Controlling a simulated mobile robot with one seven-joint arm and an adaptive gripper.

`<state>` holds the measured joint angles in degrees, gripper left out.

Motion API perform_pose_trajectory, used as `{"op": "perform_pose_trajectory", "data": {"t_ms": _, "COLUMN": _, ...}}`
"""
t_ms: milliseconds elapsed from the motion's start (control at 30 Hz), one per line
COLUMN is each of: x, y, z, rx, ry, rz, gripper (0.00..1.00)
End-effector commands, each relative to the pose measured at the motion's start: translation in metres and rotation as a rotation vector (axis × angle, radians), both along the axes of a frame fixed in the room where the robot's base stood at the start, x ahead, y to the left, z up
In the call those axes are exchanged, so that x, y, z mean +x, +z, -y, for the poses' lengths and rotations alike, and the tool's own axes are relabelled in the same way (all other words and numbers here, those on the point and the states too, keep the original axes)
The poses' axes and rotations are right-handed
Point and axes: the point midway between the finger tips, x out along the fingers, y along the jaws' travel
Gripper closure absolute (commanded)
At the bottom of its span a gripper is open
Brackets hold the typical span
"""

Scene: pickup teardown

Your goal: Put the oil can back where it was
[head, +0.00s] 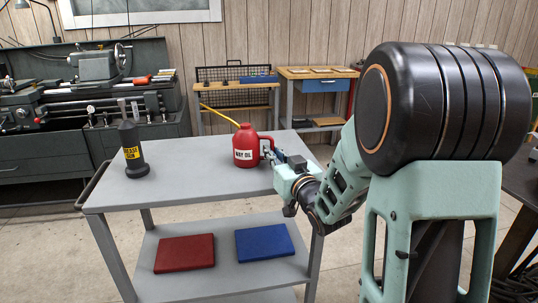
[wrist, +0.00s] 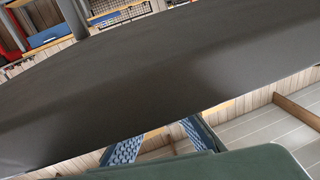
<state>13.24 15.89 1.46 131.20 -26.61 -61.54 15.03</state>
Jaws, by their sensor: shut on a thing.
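The red oil can (head: 243,146) has a white label with dark lettering and a long yellow spout pointing up and left. It is upright over the right half of the grey cart's top (head: 190,178); I cannot tell whether its base touches the surface. My gripper (head: 273,157) reaches in from the right and is shut on the can's handle side. The fingers partly hide the handle. In the wrist view the blue textured finger pads (wrist: 160,143) show low in the picture, below a broad dark surface that hides what they hold.
A black bottle (head: 130,155) with a yellow label stands on the cart top at left. The lower shelf holds a red flat block (head: 185,253) and a blue one (head: 264,243). The cart top between bottle and can is clear. A lathe (head: 85,95) and workbenches stand behind.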

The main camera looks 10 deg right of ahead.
Motion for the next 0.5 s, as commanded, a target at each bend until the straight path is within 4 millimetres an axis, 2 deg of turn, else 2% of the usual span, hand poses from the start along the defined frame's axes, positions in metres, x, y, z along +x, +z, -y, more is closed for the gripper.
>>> {"op": "perform_pose_trajectory", "data": {"t_ms": 300, "x": 0.0004, "y": -0.0005, "z": 0.0002, "rx": 0.0, "ry": 0.0, "rz": 0.004, "gripper": 1.0}}
{"op": "perform_pose_trajectory", "data": {"t_ms": 333, "x": 0.0001, "y": -0.0019, "z": 0.0001, "rx": -0.001, "ry": 0.0, "rz": 0.0, "gripper": 0.92}}
{"op": "perform_pose_trajectory", "data": {"t_ms": 500, "x": 0.0002, "y": -0.0008, "z": 0.0002, "rx": -0.001, "ry": 0.0, "rz": 0.0, "gripper": 0.75}}
